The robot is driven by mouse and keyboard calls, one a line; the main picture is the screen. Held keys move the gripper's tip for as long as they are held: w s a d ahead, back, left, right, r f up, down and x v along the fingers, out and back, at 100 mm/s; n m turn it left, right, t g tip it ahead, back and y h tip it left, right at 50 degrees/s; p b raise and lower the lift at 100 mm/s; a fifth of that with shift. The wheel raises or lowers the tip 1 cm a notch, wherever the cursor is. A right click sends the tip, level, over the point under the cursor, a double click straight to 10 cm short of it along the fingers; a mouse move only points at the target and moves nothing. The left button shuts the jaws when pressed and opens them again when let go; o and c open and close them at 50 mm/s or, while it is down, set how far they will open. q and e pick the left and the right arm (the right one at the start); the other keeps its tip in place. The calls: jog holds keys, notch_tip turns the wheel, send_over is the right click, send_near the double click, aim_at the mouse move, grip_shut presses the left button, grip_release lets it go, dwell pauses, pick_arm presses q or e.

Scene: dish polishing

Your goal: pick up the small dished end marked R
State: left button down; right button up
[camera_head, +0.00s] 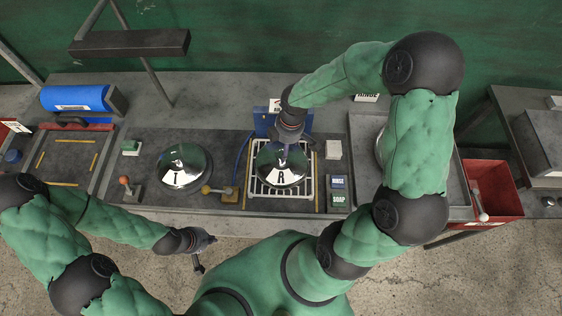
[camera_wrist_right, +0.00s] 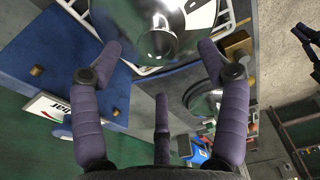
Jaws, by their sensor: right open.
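The shiny dished end marked R (camera_head: 281,172) sits dome-up on a white wire rack (camera_head: 254,187) in the middle of the bench. My right gripper (camera_head: 289,143) is above its back edge and partly covers it. In the right wrist view the metal dome (camera_wrist_right: 163,28) is at the top. My right gripper (camera_wrist_right: 158,62) is open there, its fingers spread towards the dome's sides with nothing held. My left gripper (camera_head: 203,252) is in front of the bench, open and empty, away from the dished end.
Another shiny dome (camera_head: 184,166) with a different letter stands to the left. A lever with an orange knob (camera_head: 125,182), a brass fitting (camera_head: 207,189) and rinse and soap buttons (camera_head: 338,191) are nearby. A blue block (camera_head: 264,122) stands behind the rack. A red bin (camera_head: 497,188) is at right.

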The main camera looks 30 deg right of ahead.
aim_at(282, 153)
jog(key=shift+w+a+f, duration=0.15)
jog(key=shift+w+f, duration=0.05)
jog(key=shift+f, duration=1.4)
jog(key=shift+w+a+f, duration=0.1)
jog(key=shift+w+f, duration=0.05)
jog(key=shift+f, duration=1.4)
jog(key=shift+r, duration=0.1)
grip_shut()
